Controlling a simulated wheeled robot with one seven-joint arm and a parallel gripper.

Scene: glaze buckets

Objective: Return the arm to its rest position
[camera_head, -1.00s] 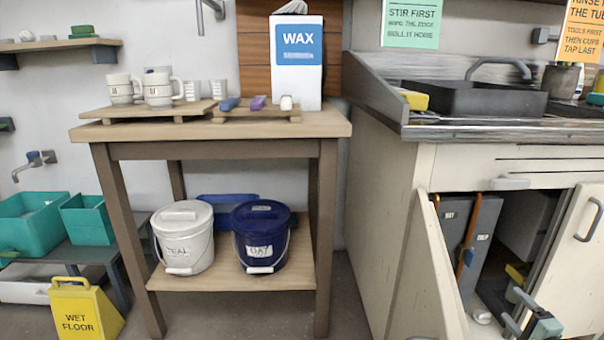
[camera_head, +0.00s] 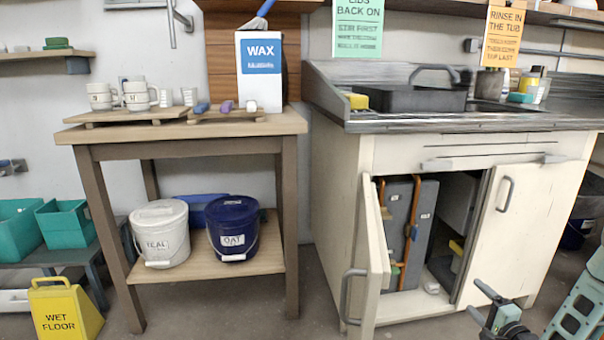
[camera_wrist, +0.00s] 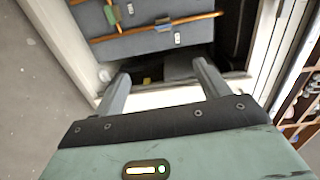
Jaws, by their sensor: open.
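My gripper (camera_head: 484,305) is at the lower right in the head view, in front of the sink cabinet (camera_head: 340,190). In the wrist view my gripper (camera_wrist: 160,85) shows two grey fingers spread apart with nothing between them. Beyond the fingers is the open cabinet, with grey upright boards (camera_head: 405,235) inside. The boards also show at the top of the wrist view (camera_wrist: 150,28). The left cabinet door (camera_head: 372,265) stands open toward me. The right door (camera_head: 512,230) also shows, with a handle on it.
A wooden table (camera_head: 185,130) at the left holds mugs, small blocks and a wax box (camera_head: 260,90). Its lower shelf bears a white bucket (camera_head: 160,232) and a blue bucket (camera_head: 232,228). A yellow wet-floor sign (camera_head: 64,308) stands at the lower left. Floor shows between table and cabinet.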

